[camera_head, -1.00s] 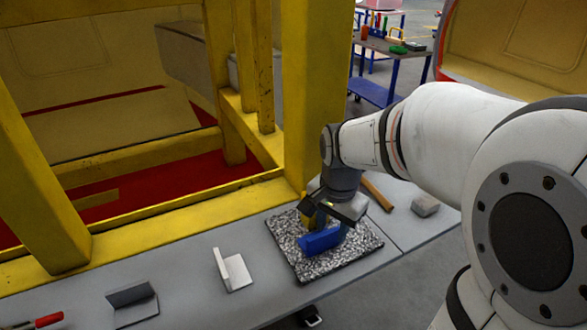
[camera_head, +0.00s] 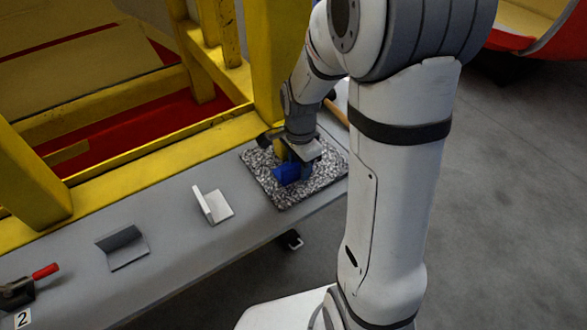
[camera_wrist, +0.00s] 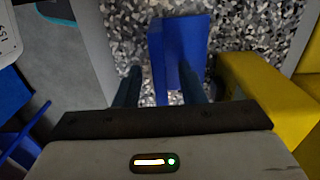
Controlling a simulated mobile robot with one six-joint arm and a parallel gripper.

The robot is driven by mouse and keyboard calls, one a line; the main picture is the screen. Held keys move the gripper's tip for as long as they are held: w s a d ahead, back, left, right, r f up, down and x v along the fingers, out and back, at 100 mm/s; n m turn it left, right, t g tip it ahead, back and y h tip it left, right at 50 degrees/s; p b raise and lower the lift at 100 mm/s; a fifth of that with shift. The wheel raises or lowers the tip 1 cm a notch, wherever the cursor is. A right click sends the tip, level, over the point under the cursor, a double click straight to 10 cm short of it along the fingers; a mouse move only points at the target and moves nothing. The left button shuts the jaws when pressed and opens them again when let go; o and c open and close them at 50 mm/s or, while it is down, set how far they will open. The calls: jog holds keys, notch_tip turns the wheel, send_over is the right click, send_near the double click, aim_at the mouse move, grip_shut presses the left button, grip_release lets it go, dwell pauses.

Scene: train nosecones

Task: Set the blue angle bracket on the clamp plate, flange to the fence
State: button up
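The blue angle bracket (camera_head: 287,174) lies on a speckled mat (camera_head: 288,197) on the bench, under my gripper. In the wrist view the bracket (camera_wrist: 178,42) shows an upright flange and a flat leg. My gripper (camera_wrist: 172,82) points down with its two dark fingers apart, one on each side of the upright flange. Speckled mat shows between the left finger and the flange, so it looks open. In the head view the fingers are mostly hidden by my wrist. A clamp with a red handle (camera_head: 46,271) stands at the far left, by a "2" label; its plate is mostly out of view.
A grey angle bracket (camera_head: 122,247) and a pale one (camera_head: 213,205) stand on the bench between mat and clamp. A yellow frame (camera_head: 150,187) runs along the bench's back edge, with a post beside the mat. A wooden handle lies behind my wrist.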

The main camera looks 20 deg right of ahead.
grip_shut()
dwell(0.3)
jog(key=shift+r, duration=0.1)
